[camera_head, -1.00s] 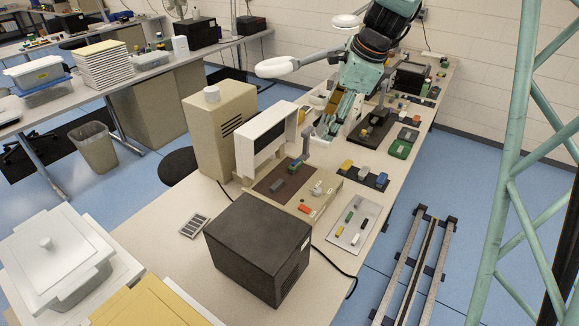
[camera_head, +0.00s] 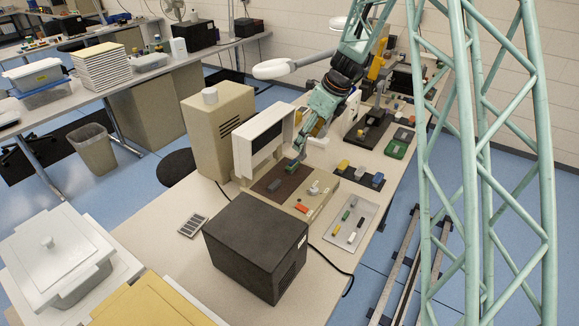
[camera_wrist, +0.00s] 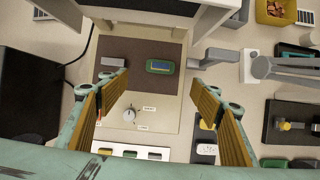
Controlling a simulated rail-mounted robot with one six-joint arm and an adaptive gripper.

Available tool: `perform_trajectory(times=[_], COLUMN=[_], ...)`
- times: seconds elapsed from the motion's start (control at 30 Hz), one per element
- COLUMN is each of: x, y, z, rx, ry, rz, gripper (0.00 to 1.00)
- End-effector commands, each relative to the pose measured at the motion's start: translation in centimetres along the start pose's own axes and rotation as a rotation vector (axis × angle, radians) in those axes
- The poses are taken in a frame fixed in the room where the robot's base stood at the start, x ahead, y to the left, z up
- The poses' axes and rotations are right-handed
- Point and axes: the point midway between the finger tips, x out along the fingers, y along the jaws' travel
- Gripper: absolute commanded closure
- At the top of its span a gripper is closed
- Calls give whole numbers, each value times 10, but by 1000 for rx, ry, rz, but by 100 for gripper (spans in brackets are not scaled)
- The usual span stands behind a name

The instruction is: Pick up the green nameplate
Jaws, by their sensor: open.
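A small green block with a blue face (camera_wrist: 160,66), which looks like the green nameplate, lies on the dark brown pad (camera_wrist: 140,82) of a beige press. My gripper (camera_wrist: 160,86) is open and empty, its two fingers spread to either side of the block's line, with the block just beyond the tips in the wrist view. In the head view my gripper (camera_head: 294,164) is over the pad's far end and hides the block there. A grey block (camera_wrist: 112,62) lies left of the green one.
A grey lever arm (camera_wrist: 215,57) stands just right of the green block. The press's white housing (camera_head: 262,142) rises behind the pad. A knob (camera_wrist: 130,114) is on the near panel. A black box (camera_head: 256,246) and a light tray (camera_head: 368,222) with several small bars are nearby.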

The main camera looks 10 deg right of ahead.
Motion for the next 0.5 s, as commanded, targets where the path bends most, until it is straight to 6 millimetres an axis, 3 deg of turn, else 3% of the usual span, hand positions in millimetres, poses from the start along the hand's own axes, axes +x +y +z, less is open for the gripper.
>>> perform_trajectory(times=[0.5], x=[5], y=[-1], z=[0], rx=[4], ry=[0], rz=[0], gripper=[41])
